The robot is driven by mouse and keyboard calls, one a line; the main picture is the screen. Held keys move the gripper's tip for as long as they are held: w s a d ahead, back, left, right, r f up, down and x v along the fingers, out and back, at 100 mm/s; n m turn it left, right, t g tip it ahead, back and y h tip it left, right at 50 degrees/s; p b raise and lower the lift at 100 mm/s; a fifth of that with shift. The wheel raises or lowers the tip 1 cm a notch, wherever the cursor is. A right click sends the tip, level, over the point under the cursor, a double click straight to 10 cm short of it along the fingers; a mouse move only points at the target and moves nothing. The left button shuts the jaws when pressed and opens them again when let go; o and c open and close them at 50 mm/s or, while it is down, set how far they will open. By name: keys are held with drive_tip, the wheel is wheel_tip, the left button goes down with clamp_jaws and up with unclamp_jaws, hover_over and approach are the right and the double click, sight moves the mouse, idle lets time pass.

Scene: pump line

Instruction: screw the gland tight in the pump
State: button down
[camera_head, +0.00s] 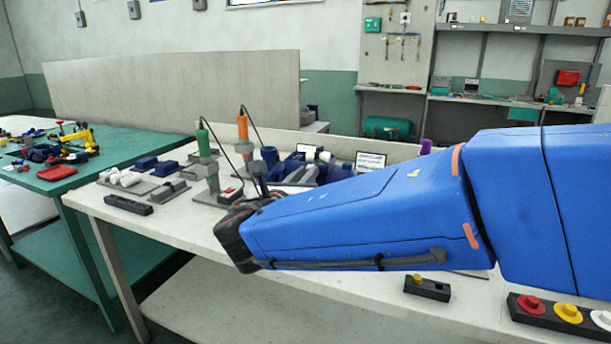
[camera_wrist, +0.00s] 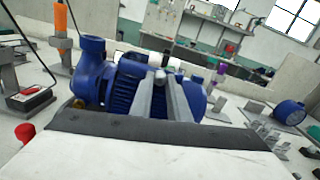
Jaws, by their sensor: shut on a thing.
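The blue pump (camera_wrist: 122,88) stands on the bench in the middle of the wrist view, its round flange at the left. In the head view the pump (camera_head: 270,159) shows behind my arm, partly hidden. My gripper (camera_wrist: 161,76) shows as two pale grey fingers in front of the pump body, their tips close together. It is shut on a small pale piece, which I take to be the gland; it is mostly hidden by the fingers, so its seating and tilt cannot be told. My arm hides the fingertips in the head view.
A green-handled tool (camera_head: 203,143) and an orange-handled tool (camera_head: 243,127) stand upright left of the pump. A box with a red switch (camera_wrist: 30,98) and a cable lies near them. Another blue part (camera_wrist: 289,112) lies at right. A button strip (camera_head: 566,314) sits at front right.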

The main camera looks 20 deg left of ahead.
drive_tip(key=c, duration=1.4)
unclamp_jaws()
drive_tip(key=shift+o, duration=0.2)
drive_tip(key=shift+s, duration=0.15)
drive_tip(key=shift+s+a, duration=0.1)
drive_tip(key=shift+s, duration=2.75)
drive_tip(key=s, duration=1.7)
drive_tip(key=shift+s+a, duration=0.25)
drive_tip(key=shift+a, duration=0.1)
